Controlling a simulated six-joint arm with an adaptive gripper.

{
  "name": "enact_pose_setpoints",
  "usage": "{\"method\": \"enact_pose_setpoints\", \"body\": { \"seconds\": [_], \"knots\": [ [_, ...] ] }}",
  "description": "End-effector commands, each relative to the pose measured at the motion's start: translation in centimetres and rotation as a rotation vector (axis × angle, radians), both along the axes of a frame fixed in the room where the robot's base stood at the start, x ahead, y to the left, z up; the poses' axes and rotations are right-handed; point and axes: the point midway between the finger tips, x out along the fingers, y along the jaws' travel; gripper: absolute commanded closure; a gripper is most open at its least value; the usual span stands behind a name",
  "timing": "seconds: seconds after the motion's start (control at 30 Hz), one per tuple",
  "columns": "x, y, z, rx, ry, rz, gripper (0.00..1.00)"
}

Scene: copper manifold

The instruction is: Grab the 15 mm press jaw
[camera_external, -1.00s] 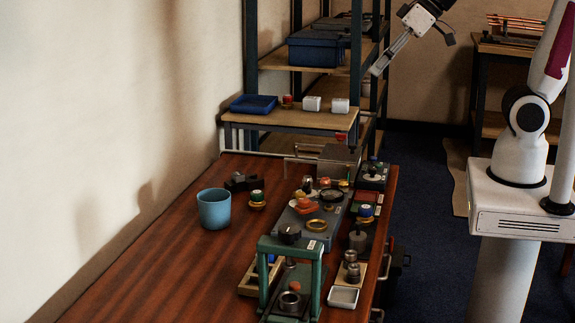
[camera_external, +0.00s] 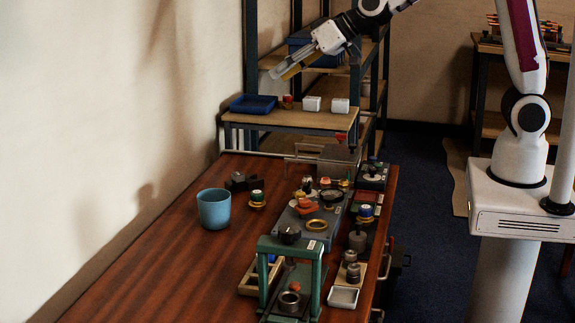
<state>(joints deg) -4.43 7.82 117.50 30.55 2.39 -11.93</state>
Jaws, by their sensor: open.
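My gripper (camera_external: 280,75) is open and empty, in the air above the small wooden shelf at the back of the bench. Its fingers point down and to the left. I cannot pick out the 15 mm press jaw for certain, as no size marking is readable at this scale. Dark blocky parts (camera_external: 240,182) lie on the bench behind the blue cup, well below my gripper. Several small metal and coloured parts lie on a grey tray (camera_external: 318,232) at the bench's middle right.
On the raised shelf (camera_external: 290,118) are a blue tray (camera_external: 253,104), a small red item (camera_external: 287,102) and two white boxes (camera_external: 312,104). A blue cup (camera_external: 214,208) and a green press frame (camera_external: 291,246) stand on the bench. The bench's left front is clear.

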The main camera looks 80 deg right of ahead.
Motion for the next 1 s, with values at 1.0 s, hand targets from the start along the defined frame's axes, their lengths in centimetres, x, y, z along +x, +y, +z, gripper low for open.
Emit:
{"method": "enact_pose_setpoints", "body": {
  "seconds": [1.0],
  "knots": [
    [14.2,-5.6,-15.3,-0.096,-0.128,-0.354,0.58]
  ]
}}
